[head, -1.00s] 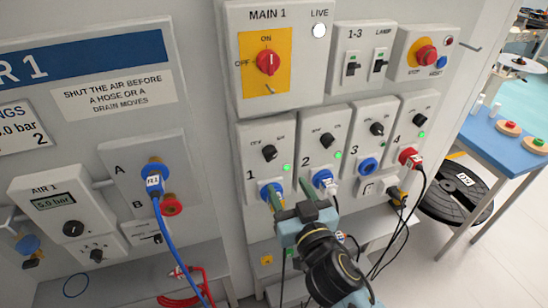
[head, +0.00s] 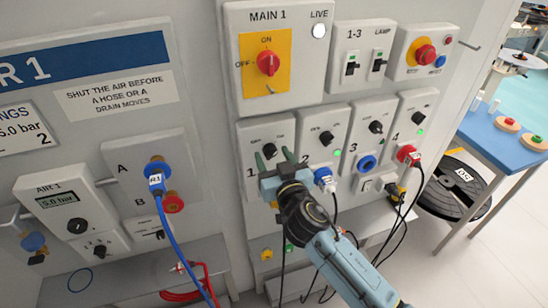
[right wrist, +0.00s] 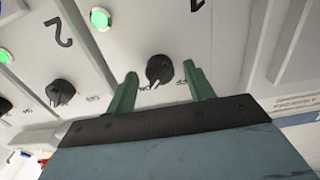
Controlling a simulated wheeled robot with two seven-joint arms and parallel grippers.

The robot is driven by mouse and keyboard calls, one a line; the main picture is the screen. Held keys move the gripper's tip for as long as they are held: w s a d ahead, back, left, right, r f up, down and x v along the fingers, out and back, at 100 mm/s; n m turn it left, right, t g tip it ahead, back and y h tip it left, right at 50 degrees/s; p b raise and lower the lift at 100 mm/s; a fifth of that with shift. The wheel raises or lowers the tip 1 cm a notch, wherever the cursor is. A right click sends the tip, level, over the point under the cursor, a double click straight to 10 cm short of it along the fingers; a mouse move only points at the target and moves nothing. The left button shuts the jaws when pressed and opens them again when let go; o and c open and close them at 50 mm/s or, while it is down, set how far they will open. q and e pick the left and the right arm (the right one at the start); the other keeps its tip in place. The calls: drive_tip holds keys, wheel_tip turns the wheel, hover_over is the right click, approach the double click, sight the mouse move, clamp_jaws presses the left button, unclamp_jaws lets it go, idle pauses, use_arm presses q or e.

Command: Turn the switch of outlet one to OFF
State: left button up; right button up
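The black switch of outlet one (head: 269,151) sits on the panel marked 1; it also shows in the right wrist view (right wrist: 159,68). In the right wrist view its pointer leans toward the left of its two small labels, which are too blurred to read surely. The green lamp of outlet one (right wrist: 100,18) is lit. My right gripper (head: 273,156) is open, its green fingers on either side of the switch. In the right wrist view the fingertips (right wrist: 160,76) stand apart from the knob, with gaps showing. My left gripper is not in view.
The switch of outlet two (head: 326,138) is close on the right. The MAIN 1 red knob (head: 268,63) is above. A blue hose (head: 172,223) runs down at the left.

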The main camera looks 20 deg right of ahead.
drive_tip(key=c, duration=0.9)
drive_tip(key=shift+n, duration=0.3)
drive_tip(key=n, duration=0.3)
drive_tip(key=shift+n, duration=0.3)
drive_tip(key=n+p, duration=0.1)
drive_tip(key=n, duration=0.3)
drive_tip(key=shift+n, duration=0.3)
drive_tip(key=n, duration=0.4)
drive_tip(key=shift+n+p, duration=0.65)
drive_tip(key=shift+n, duration=1.85)
drive_tip(key=shift+f, duration=0.1)
